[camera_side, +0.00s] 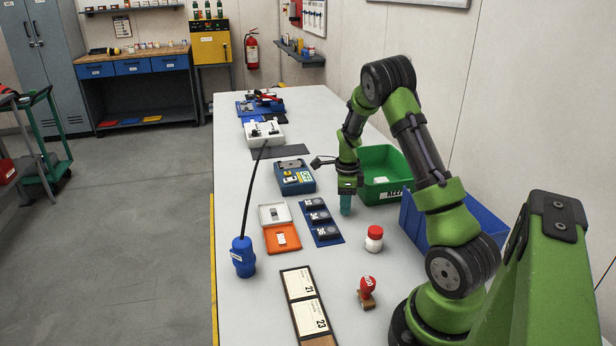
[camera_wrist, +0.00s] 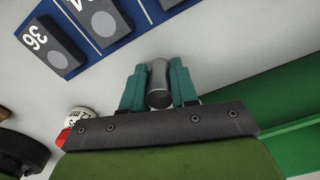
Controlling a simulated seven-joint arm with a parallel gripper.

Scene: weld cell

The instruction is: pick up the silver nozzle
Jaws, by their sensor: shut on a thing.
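The silver nozzle (camera_wrist: 159,85) is a short grey metal tube with an open round end. In the wrist view it sits between the two teal fingers of my gripper (camera_wrist: 159,92), which are shut on it. In the side view my gripper (camera_side: 346,204) points down over the white table, between the green bin and the blue mat with black blocks. The nozzle cannot be made out in the side view, and whether it touches the table is unclear.
The green bin (camera_side: 383,190) stands just behind my gripper, and a blue bin (camera_side: 408,222) stands to its right. A blue mat (camera_side: 326,238) with numbered black blocks lies to the left. A red-capped white bottle (camera_side: 374,238) and a red-handled stamp (camera_side: 367,291) stand nearer the camera.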

